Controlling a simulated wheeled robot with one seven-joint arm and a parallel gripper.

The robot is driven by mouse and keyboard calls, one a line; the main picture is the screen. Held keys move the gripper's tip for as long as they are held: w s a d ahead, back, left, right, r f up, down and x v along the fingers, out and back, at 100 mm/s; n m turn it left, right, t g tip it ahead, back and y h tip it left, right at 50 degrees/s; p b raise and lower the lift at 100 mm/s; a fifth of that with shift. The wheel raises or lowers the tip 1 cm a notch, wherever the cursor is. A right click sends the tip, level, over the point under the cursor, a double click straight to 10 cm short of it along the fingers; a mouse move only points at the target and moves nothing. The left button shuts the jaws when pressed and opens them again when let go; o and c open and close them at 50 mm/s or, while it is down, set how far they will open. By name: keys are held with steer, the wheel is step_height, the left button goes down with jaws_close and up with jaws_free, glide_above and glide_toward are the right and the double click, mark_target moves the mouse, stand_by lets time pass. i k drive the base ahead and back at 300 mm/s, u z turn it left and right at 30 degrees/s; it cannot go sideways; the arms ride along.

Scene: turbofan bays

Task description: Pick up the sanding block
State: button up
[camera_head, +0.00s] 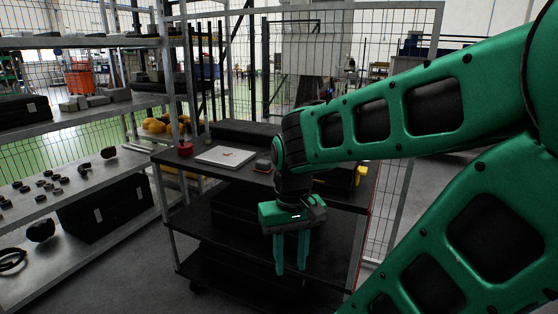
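A small block with a grey top and a reddish-brown lower part (262,166) lies on the top shelf of a dark cart (205,176). It looks like the sanding block, but it is too small to be sure. It sits just left of my arm's wrist, which is close to it in the picture. My gripper (291,271) points down, with its two green fingers apart and nothing visible between them. It shows lower in the picture than the block and slightly right of it, in front of the cart's lower shelves.
On the cart top are a white sheet or booklet (225,156), a red item (185,148), a long dark case (245,132) and a yellow item (361,174), partly behind my arm. Metal shelving (70,207) with dark parts stands left. A wire mesh fence stands behind.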

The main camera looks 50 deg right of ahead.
mark_target(260, 165)
steer(key=z, duration=0.45)
steer(key=i, duration=1.1)
steer(key=z, duration=0.5)
